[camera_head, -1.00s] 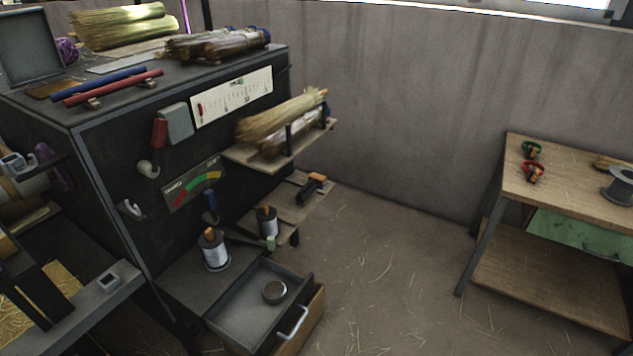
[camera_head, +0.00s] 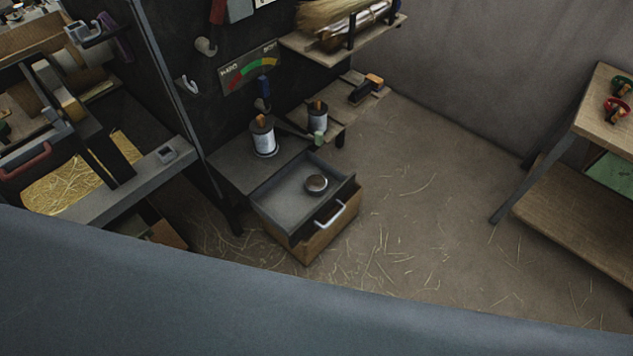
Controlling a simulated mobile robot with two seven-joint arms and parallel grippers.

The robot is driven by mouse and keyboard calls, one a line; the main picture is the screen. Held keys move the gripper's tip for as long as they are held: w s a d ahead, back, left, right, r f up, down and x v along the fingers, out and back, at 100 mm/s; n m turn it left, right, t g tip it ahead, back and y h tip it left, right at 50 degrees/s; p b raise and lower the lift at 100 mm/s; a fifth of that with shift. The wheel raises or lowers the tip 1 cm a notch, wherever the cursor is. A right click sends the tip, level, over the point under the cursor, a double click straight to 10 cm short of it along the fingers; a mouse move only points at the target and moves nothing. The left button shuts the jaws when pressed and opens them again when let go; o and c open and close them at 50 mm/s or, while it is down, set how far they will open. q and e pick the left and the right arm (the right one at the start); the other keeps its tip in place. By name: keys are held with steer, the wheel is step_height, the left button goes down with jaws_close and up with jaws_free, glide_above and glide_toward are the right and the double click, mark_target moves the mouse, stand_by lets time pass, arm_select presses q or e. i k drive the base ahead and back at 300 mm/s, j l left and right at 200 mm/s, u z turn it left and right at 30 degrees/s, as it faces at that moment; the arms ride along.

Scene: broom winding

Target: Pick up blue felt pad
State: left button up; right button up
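I cannot make out a blue felt pad anywhere in this view. An open grey drawer (camera_head: 275,203) with a wooden front and a pale handle stands low beside the dark cabinet. A small round tin (camera_head: 316,183) lies in the drawer, and no pad can be seen in it. Neither of my grippers is in view. The bottom of the picture is blocked by a blue-grey surface close to the camera, so anything behind it is hidden.
Two spools (camera_head: 263,140) stand near the drawer. A machine bench with straw (camera_head: 75,185) is at the left. A wooden table (camera_head: 612,115) with red and green ring-shaped items is at the right. Straw-strewn floor (camera_head: 440,210) lies open between.

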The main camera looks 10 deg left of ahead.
mark_target(377, 84)
steer(key=z, duration=1.35)
steer(key=i, duration=0.55)
steer(key=i+u, duration=0.25)
steer(key=i, duration=0.45)
steer(key=i+l+u, duration=0.1)
steer(key=i+u, duration=0.2)
steer(key=i, duration=0.35)
steer(key=i+u, duration=0.35)
steer(key=i, duration=0.3)
steer(key=i+u, duration=0.35)
steer(key=i, duration=2.15)
